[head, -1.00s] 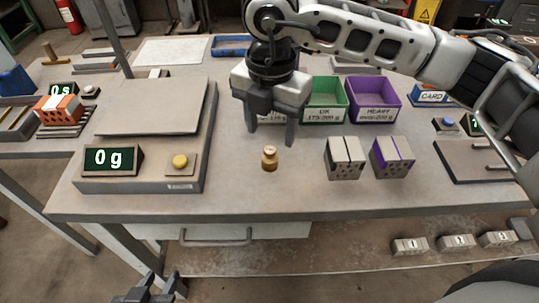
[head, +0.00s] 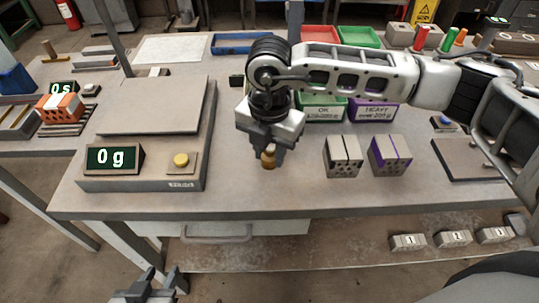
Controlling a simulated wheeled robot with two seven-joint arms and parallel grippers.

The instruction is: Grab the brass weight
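The brass weight (head: 268,160) stands upright on the table in the head view, to the right of the scale. My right gripper (head: 267,153) points down over it, with a finger on each side of it. The fingers and the gripper body hide the weight's top. I cannot tell whether the fingers touch it. My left gripper (head: 160,281) is at the bottom left, below the table's front edge, with its fingers apart and nothing between them.
A scale (head: 150,105) reading 0 g stands left of the weight. Two hollow bricks (head: 343,157) (head: 390,155) stand to the right. Green OK (head: 322,110) and purple HEAVY (head: 372,112) bins are behind them. The table in front of the weight is clear.

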